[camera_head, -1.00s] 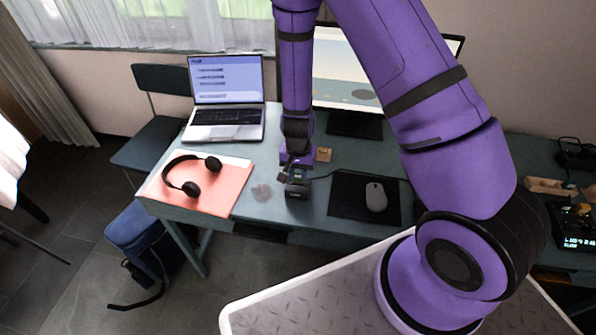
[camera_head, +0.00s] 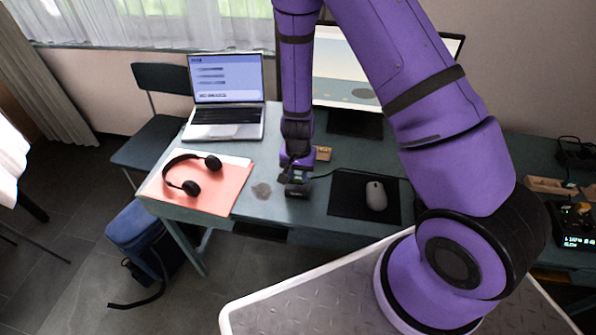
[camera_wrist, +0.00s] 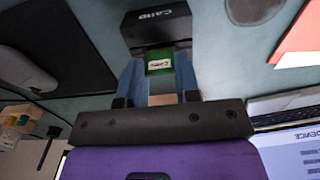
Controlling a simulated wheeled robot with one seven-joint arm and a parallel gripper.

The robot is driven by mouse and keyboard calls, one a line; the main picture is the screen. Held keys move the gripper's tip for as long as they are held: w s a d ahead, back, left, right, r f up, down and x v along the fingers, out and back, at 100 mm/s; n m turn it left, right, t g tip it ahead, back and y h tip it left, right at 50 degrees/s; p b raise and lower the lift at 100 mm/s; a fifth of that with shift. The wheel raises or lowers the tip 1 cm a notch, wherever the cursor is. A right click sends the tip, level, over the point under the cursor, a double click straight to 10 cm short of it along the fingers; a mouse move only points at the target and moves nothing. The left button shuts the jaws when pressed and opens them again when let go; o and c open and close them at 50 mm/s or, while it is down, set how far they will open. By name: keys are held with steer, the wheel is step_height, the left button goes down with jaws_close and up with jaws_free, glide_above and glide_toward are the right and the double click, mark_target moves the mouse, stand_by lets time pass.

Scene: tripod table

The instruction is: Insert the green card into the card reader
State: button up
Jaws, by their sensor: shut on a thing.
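The green card (camera_wrist: 159,64), with a white label, is between the two fingers of my gripper (camera_wrist: 158,76) in the wrist view. My gripper is shut on it. The black card reader (camera_wrist: 156,24), lettered "CARD", is straight beyond the fingertips. The card's far edge meets the reader's near side; I cannot tell whether it is in the slot or how deep. In the head view the reader (camera_head: 298,189) stands near the desk's front edge. My gripper (camera_head: 296,173) is just above and behind it, and hides the card there.
A black mat (camera_head: 345,207) with a grey mouse (camera_head: 376,196) lies right of the reader. Headphones (camera_head: 190,174) rest on a salmon folder (camera_head: 222,193) to the left. A laptop (camera_head: 225,95) and a monitor (camera_head: 345,70) stand behind. A dark round patch (camera_head: 261,190) lies left of the reader.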

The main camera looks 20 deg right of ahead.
steer(key=shift+f, duration=1)
steer(key=o, duration=1)
steer(key=shift+f, duration=0.1)
steer(key=shift+c, duration=0.2)
step_height(320, 180, up, 11)
steer(key=shift+f, duration=0.1)
